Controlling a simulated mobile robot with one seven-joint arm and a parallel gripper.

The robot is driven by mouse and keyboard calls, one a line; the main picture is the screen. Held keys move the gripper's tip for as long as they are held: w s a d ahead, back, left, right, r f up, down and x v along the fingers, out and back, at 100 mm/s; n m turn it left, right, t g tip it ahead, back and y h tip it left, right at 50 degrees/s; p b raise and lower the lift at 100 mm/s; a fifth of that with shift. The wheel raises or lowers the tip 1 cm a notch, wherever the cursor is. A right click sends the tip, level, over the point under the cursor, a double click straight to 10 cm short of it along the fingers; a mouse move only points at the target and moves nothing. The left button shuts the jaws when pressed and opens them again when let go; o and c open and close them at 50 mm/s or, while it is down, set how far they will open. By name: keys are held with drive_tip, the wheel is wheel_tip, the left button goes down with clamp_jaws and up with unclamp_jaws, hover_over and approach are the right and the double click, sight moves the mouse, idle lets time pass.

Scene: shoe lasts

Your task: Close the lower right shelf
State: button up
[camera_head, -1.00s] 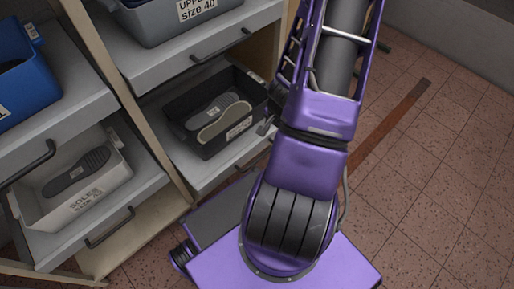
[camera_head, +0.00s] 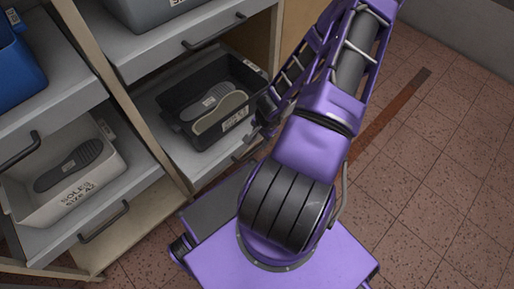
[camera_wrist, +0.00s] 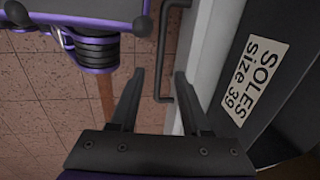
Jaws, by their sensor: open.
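The lower right shelf (camera_head: 181,151) is a grey pull-out shelf, standing out from the cabinet. It carries a black bin (camera_head: 180,117) with grey and beige soles; its label reads "SOLES size 39" in the wrist view (camera_wrist: 254,78). The shelf's dark bar handle (camera_wrist: 163,60) runs along its pale front edge. My gripper (camera_wrist: 159,75) is open, its two fingers on either side of the handle as seen from the wrist. Whether a finger touches the handle I cannot tell. In the head view my arm hides most of my gripper and part of the shelf front.
The upper right shelf (camera_head: 150,50) is above, with its own handle (camera_head: 214,32). To the left, a lower shelf (camera_head: 50,238) holds a pale bin of soles (camera_head: 40,204), below a shelf with a blue bin (camera_head: 18,70). Tiled floor (camera_head: 440,180) at the right is open.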

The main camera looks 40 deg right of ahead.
sight(256, 149)
drive_tip(key=f, duration=0.3)
drive_tip(key=w+f+b, duration=0.1)
drive_tip(key=f, duration=0.2)
drive_tip(key=shift+w+f, duration=0.15)
drive_tip(key=shift+f, duration=0.05)
clamp_jaws()
idle(1.2)
